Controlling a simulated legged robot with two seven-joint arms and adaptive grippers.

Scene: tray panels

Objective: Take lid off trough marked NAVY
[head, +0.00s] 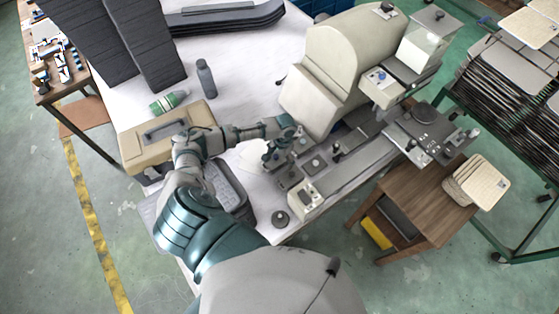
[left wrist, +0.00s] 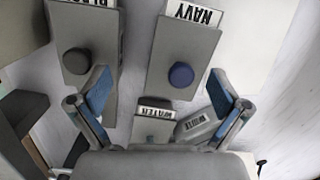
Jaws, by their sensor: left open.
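The trough marked NAVY shows in the left wrist view by its white label (left wrist: 193,14). Its flat grey lid (left wrist: 185,42) is on it, with a round navy-blue knob (left wrist: 181,75). To the left is a similar grey lid (left wrist: 78,30) with a black knob (left wrist: 77,61); its label is partly cut off. My left gripper (left wrist: 159,73) is open and empty above the lids. The navy knob lies between its fingers, nearer the right one. In the head view my left gripper (head: 279,151) is over the table beside the machine; the labels cannot be read there. My right gripper does not show.
Pieces labelled WATER (left wrist: 155,112) and WHITE (left wrist: 196,124) sit close below the NAVY lid. In the head view a large beige machine (head: 335,60) stands right of the gripper. A tan case (head: 145,150), dark bottle (head: 206,78) and green bottle (head: 169,101) are to the left.

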